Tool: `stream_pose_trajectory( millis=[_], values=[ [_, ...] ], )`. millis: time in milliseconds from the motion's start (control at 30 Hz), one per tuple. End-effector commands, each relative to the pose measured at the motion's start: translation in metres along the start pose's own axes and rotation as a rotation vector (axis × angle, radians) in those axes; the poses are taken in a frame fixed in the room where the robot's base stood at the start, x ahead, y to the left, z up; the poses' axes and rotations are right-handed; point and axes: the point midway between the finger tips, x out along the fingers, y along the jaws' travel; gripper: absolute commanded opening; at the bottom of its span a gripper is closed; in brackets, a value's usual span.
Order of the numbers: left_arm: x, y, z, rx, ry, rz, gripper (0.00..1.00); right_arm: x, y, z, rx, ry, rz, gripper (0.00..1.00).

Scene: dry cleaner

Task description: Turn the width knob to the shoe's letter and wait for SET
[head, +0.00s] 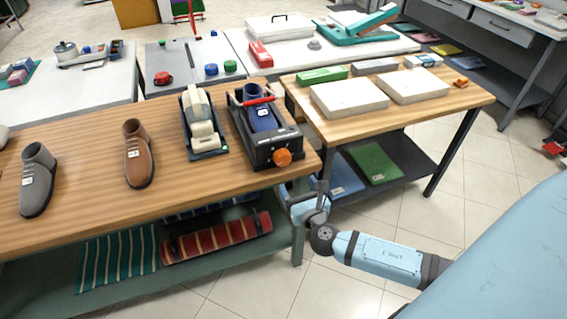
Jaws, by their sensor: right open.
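A dark machine (262,150) stands at the right end of the wooden bench, with a blue shoe (258,118) in it and a red bar across its top. The shoe bears a small white label whose letter is too small to read. An orange knob (283,157) sits on the machine's front face; its setting and any SET sign cannot be read. My right gripper (319,188) is open and empty, below and right of the knob, apart from it, beside the bench's right end. My left gripper is out of view.
A second wooden table (415,115) with white boxes adjoins at right.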

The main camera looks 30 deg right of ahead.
Motion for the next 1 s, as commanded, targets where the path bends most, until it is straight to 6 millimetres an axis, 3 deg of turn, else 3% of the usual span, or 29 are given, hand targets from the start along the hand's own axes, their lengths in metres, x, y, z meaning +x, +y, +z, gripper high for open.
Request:
stream_pose_trajectory(
  millis=[300, 500, 700, 967, 1000],
  values=[
    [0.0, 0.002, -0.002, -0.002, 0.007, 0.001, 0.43, 0.07, 0.0, 0.001, 0.004, -0.001, 0.0, 0.79],
    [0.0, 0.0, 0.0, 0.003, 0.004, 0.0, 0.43, 0.099, 0.001, 0.0, 0.006, 0.001, 0.0, 0.79],
    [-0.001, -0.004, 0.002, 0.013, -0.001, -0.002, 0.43, 0.11, 0.0, 0.0, 0.006, 0.002, 0.0, 0.79],
    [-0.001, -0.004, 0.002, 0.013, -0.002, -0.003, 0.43, 0.111, 0.0, -0.001, 0.006, 0.002, 0.0, 0.79],
    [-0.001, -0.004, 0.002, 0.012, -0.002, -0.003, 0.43, 0.111, 0.0, -0.001, 0.006, 0.002, 0.0, 0.7]
  ],
)
